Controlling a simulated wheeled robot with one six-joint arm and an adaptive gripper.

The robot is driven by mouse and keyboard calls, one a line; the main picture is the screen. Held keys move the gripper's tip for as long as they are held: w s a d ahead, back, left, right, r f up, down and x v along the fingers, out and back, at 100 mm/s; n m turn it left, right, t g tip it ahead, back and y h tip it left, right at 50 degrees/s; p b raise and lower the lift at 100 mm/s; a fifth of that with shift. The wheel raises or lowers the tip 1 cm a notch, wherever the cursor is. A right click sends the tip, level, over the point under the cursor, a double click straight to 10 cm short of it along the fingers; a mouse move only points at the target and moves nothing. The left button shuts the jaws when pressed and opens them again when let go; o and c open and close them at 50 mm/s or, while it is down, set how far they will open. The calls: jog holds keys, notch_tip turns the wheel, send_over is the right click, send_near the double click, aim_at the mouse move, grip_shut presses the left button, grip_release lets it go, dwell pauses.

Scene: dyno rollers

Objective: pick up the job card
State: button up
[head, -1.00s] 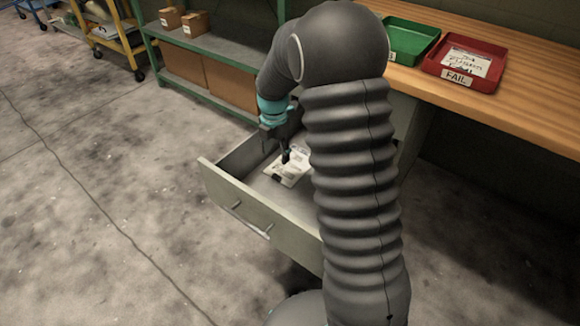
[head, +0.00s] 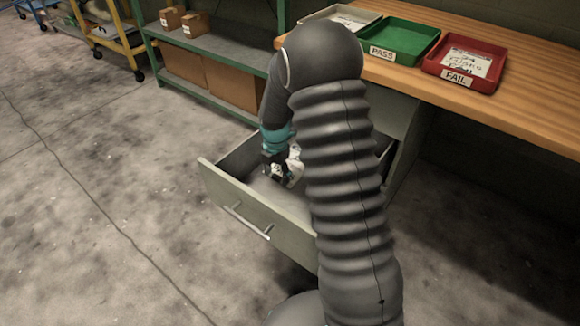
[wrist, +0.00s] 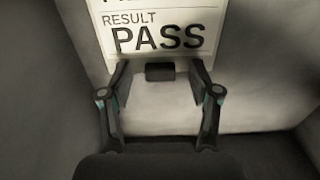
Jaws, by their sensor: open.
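The job card (wrist: 158,34) is white and reads "RESULT PASS" in the wrist view, with a dark tab (wrist: 160,72) at its lower edge. In the head view the card (head: 294,167) is inside the open drawer (head: 236,208), partly hidden by my arm. My gripper (wrist: 160,76) is open, with its fingers on either side of the dark tab. Whether the fingers touch the card cannot be told. In the head view my gripper (head: 277,169) is low inside the drawer, beside the visible part of the card.
The drawer walls rise close around my gripper. On the wooden bench (head: 520,112) stand a green PASS tray (head: 405,60), a red FAIL tray (head: 457,85) holding a paper, and a pale tray (head: 318,15). Green shelving (head: 225,57) stands behind the drawer.

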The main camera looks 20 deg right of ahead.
jog(key=shift+c, duration=0.2)
grip_shut()
